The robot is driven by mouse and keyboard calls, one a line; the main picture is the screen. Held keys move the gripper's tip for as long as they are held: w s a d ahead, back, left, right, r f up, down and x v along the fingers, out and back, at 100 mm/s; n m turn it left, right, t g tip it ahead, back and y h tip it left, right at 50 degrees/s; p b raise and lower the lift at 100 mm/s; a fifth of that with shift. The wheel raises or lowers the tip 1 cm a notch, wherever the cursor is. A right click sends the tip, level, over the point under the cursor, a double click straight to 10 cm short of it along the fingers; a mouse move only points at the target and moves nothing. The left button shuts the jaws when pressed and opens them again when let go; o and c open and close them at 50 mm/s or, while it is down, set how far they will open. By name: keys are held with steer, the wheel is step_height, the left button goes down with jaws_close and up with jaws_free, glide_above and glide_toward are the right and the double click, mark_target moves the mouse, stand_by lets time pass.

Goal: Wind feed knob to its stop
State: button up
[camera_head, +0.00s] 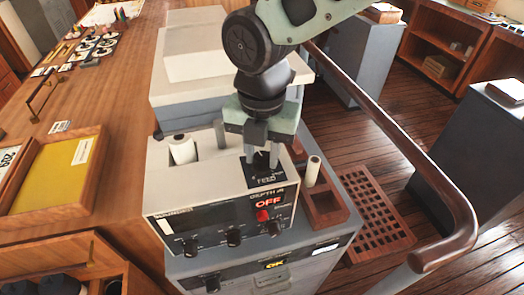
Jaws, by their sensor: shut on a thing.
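The echo-sounder-like recorder box (200,190) is beige with a dark front panel reading "DEPTH" and "OFF". On its top is a dark plate (264,178) marked "FEED". My gripper (262,162) points down over this plate, its fingers shut at the place of the feed knob. The knob itself is mostly hidden between the fingers, and its turn angle cannot be read. A white paper roll (183,150) sits in a slot at the box's top left. A red button (262,215) and several black knobs are on the front panel.
A wooden holder (326,212) with a pale roll (313,170) stands close right of the box. A wooden handrail (400,135) curves along the right. A yellow-lined tray (50,180) lies on the desk at left. A grey cabinet (185,90) stands behind.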

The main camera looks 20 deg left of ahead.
steer(key=m+b, duration=0.1)
steer(key=m, duration=0.5)
steer(key=m+b, duration=0.1)
steer(key=m, duration=0.5)
steer(key=m+b, duration=0.1)
steer(key=m, duration=0.5)
steer(key=shift+w+b, duration=0.1)
steer(key=shift+b, duration=0.2)
steer(key=m+b, duration=0.1)
steer(key=m, duration=0.4)
steer(key=shift+m, duration=0.3)
steer(key=m, duration=0.6)
steer(key=shift+m+b, duration=0.3)
steer(key=m, duration=1.1)
steer(key=shift+r+m, duration=0.1)
steer(key=shift+m, duration=0.2)
steer(key=m+p, duration=0.1)
steer(key=m, duration=0.4)
